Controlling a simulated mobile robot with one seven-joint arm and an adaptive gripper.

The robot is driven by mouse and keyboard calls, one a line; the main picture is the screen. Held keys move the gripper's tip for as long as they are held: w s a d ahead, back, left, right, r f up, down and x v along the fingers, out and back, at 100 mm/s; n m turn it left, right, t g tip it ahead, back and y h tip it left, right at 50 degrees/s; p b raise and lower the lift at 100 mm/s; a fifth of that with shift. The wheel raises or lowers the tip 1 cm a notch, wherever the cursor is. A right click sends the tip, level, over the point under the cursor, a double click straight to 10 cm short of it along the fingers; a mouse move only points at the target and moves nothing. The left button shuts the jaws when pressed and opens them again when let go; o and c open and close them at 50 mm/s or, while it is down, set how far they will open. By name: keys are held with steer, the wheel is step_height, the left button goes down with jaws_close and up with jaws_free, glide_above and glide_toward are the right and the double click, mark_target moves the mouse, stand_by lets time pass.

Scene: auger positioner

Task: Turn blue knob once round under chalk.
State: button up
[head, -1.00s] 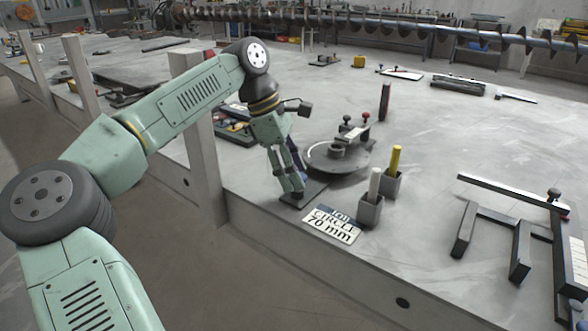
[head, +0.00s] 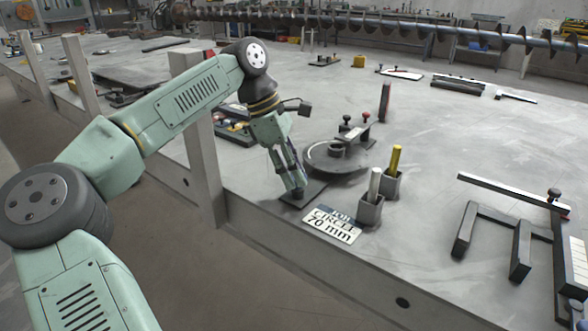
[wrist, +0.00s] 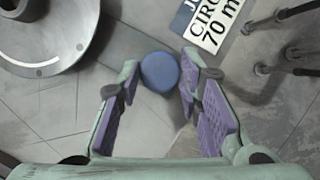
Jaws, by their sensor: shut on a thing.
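The blue knob (wrist: 160,72) sits between the fingertips of my gripper (wrist: 158,80) in the wrist view, and my gripper is shut on it. In the head view my gripper (head: 294,188) points down at the knob (head: 299,193), which stands on a dark plate near the table's front edge. The round grey turntable (head: 350,160) is just behind and to the right; it also shows at upper left in the wrist view (wrist: 70,60), with a pale arc on it. A bracket with dark and red knobs (head: 352,131) stands over its back. I cannot make out chalk in the bracket.
A white stick (head: 374,182) and a yellow stick (head: 395,160) stand in grey holders right of the turntable. A sign reading "JOB CIRCLE 70 mm" (head: 332,224) lies in front. A dark frame (head: 520,240) is at right.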

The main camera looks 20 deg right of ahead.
steer(key=n, duration=0.2)
steer(key=n+t+b, duration=0.1)
steer(key=n, duration=0.1)
steer(key=n+t+b, duration=0.1)
steer(key=n, duration=0.1)
steer(key=shift+s+a+f, duration=0.1)
steer(key=shift+s, duration=0.15)
steer(key=n+t+b, duration=0.1)
steer(key=n, duration=0.2)
steer(key=n+t+b, duration=0.1)
steer(key=n, duration=0.2)
steer(key=shift+s+y, duration=0.15)
steer(key=shift+y, duration=0.15)
steer(key=shift+t, duration=0.3)
steer(key=o, duration=1.1)
steer(key=v, duration=1.2)
